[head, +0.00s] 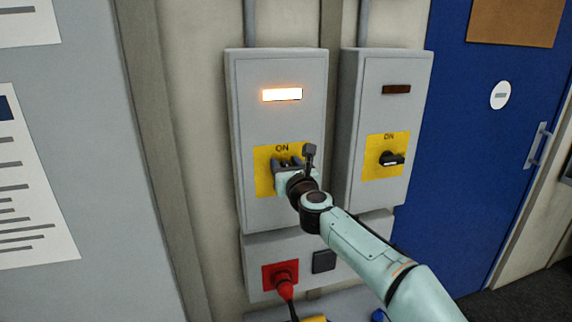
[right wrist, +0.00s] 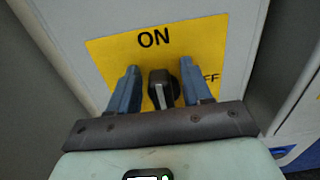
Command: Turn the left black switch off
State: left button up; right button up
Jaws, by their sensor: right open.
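The left black switch (right wrist: 162,88) sits on a yellow plate (right wrist: 113,50) marked ON at the top; part of the OFF mark shows at its right. Its white line points roughly up toward ON. My right gripper (right wrist: 163,86) is open, with one finger on each side of the switch knob; I cannot tell whether they touch it. In the head view my right gripper (head: 287,163) covers most of this switch on the left grey box (head: 245,205). The lamp (head: 282,95) on this box glows bright. My left gripper is not in view.
The right grey box (head: 375,110) has a dark lamp (head: 396,89) and its own black switch (head: 391,159) turned sideways. Below are a red plug (head: 284,278) and a dark square cover (head: 324,261). A blue door (head: 480,110) stands at the right.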

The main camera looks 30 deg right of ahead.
grip_shut()
jog(key=shift+a+f+n, duration=0.1)
jog(key=shift+n, duration=0.2)
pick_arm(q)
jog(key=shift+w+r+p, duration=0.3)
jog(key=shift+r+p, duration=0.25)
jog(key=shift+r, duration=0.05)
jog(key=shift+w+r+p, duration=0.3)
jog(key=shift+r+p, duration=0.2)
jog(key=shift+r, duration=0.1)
pick_arm(e)
jog(key=shift+w+a+f+n, duration=0.1)
jog(key=shift+a+f+n, duration=0.4)
jog(key=shift+n, duration=2.4)
jog(key=shift+w+a+f+n, duration=0.15)
jog(key=shift+a+f+n, duration=0.3)
jog(key=shift+n, duration=2.45)
jog(key=shift+w+a+f+n, duration=0.1)
jog(key=shift+a+f+n, duration=0.4)
jog(key=shift+n, duration=2.4)
jog(key=shift+d+f, duration=0.1)
jog(key=shift+d, duration=0.1)
